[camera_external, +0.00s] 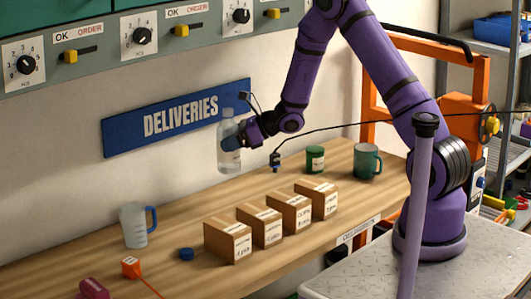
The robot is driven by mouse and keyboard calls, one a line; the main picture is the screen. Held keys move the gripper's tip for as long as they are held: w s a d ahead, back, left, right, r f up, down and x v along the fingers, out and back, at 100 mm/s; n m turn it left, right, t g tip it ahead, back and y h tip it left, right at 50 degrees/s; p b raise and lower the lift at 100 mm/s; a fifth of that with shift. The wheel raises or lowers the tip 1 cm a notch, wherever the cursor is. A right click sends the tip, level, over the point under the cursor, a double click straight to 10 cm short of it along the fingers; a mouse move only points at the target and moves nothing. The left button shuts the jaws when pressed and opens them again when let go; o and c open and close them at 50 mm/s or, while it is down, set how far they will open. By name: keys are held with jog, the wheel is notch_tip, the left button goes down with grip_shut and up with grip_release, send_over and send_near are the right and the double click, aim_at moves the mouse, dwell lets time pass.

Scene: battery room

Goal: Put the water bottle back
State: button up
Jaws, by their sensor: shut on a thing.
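A clear water bottle (228,158) is upright in front of the wall, just below the blue sign's right end. My gripper (236,139) is shut on the bottle at its middle, coming from the right. The fingers partly cover the bottle. The bottle's base appears to be above the wooden bench (185,222), but the exact gap to the bench cannot be told.
Several small cardboard boxes (229,243) stand in a row on the bench. A green can (315,158) and a green mug (367,160) stand at the right.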

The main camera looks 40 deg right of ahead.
aim_at(227, 172)
jog(key=shift+a, duration=0.5)
notch_tip(227, 172, down, 5)
jog(key=shift+w+a+r, duration=0.1)
jog(key=shift+a+r, duration=0.05)
jog(key=shift+f, duration=2.5)
jog(key=shift+f, duration=0.1)
jog(key=o, duration=1.1)
